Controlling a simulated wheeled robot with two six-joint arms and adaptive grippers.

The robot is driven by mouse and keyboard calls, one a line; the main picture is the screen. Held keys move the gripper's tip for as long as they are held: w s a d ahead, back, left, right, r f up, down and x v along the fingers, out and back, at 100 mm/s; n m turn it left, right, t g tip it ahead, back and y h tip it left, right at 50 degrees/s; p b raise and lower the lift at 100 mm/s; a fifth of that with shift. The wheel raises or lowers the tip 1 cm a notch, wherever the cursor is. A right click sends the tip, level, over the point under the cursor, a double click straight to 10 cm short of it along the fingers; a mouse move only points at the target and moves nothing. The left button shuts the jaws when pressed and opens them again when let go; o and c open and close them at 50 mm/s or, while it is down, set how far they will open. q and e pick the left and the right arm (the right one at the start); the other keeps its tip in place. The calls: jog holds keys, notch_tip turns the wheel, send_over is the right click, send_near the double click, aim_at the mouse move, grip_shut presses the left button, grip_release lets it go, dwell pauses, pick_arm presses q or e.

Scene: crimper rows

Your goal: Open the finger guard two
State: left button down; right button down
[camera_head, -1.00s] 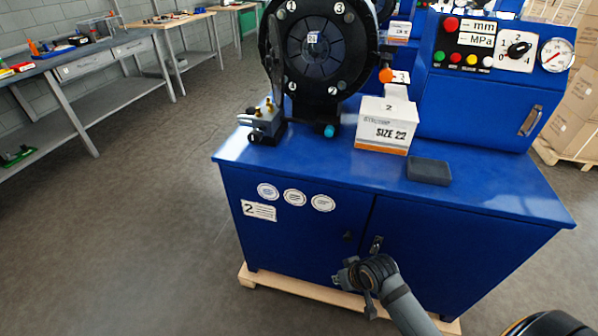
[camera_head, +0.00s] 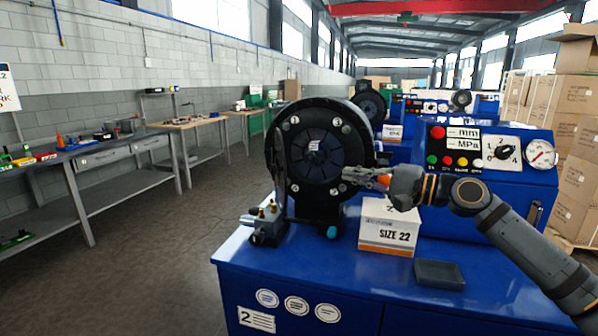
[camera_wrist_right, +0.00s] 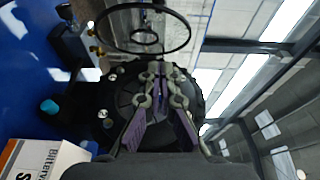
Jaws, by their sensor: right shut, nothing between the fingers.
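The crimper head (camera_head: 318,150) is a black disc with numbered marks on the near blue machine, whose cabinet carries a label 2 (camera_head: 257,319). In the head view, a dark curved rim (camera_head: 273,165) shows along its left side. A thin black hoop (camera_wrist_right: 104,42) with a smaller ring inside shows in the right wrist view; I cannot tell surely whether it is the finger guard. My right gripper (camera_head: 346,174) is shut and empty at the right part of the disc. The left gripper is out of view.
A SIZE 22 box (camera_head: 388,236) stands below my right gripper. A dark grey tray (camera_head: 440,274) and a valve block (camera_head: 266,225) are on the blue top. The control panel (camera_head: 480,150) stands right. The floor at left is free.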

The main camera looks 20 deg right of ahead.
jog(key=p, duration=0.9)
send_near(284, 166)
jog(key=x, duration=0.4)
jog(key=d+x, duration=0.1)
jog(key=x, duration=0.1)
jog(key=shift+w+a+f, duration=0.2)
jog(key=shift+w, duration=0.35)
jog(key=shift+f, duration=0.1)
jog(key=shift+a, duration=0.1)
